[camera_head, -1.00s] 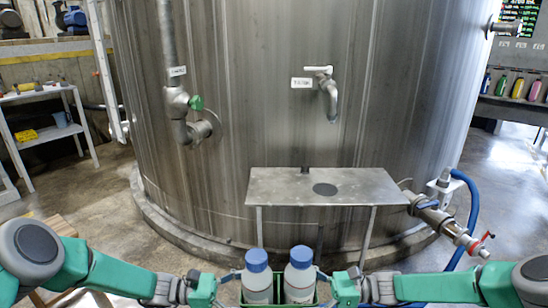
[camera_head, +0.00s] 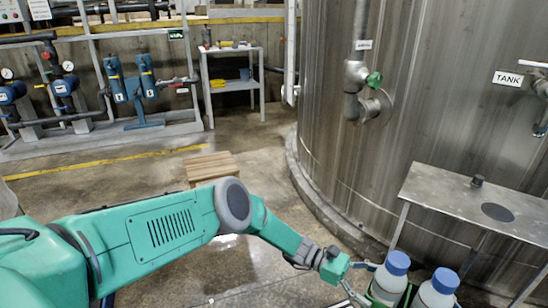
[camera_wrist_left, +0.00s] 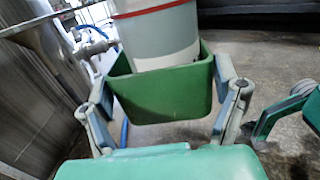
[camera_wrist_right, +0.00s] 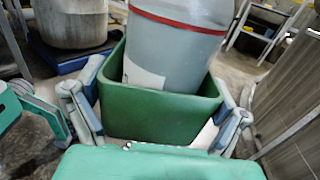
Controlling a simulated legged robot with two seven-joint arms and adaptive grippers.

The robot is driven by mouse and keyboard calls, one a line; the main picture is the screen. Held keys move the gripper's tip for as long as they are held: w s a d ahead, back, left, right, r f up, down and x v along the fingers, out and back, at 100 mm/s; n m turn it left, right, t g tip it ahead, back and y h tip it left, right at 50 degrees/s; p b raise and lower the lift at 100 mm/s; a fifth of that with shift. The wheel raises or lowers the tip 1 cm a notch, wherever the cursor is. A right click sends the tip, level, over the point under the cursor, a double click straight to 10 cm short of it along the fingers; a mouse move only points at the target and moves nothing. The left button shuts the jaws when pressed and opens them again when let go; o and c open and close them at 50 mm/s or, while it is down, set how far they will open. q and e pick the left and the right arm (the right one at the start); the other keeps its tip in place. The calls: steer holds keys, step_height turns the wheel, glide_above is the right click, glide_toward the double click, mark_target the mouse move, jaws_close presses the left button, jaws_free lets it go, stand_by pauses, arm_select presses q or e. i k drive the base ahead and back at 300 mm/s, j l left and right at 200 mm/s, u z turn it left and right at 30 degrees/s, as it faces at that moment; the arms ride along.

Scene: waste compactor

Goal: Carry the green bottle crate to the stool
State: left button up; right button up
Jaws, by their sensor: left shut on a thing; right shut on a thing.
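The green bottle crate (camera_wrist_left: 165,97) holds two white bottles with blue caps, a left one (camera_head: 390,278) and a right one (camera_head: 437,290), at the bottom right of the head view. My right gripper (camera_wrist_right: 156,118) is shut on the crate in the right wrist view and is out of the head view. A low wooden slatted stool (camera_head: 212,166) stands on the floor left of the tank, beyond my left arm, with its top clear.
The large steel tank (camera_head: 450,110) fills the right, with a metal table (camera_head: 460,205) before it, close to the crate. A white shelf (camera_head: 232,85) and blue pumps (camera_head: 130,85) stand at the back. Floor between stool and tank is open.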

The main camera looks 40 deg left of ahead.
mark_target(211, 164)
steer(key=u, duration=0.5)
steer(key=i+j+u, duration=0.1)
steer(key=u, duration=0.85)
steer(key=i+j, duration=0.15)
steer(key=i, duration=0.4)
steer(key=i+j, duration=0.15)
steer(key=i, duration=0.4)
steer(key=i+j, duration=0.15)
steer(key=i, duration=0.4)
steer(key=i+j, duration=0.15)
steer(key=i, duration=0.4)
steer(key=i+j, duration=0.15)
steer(key=i, duration=0.4)
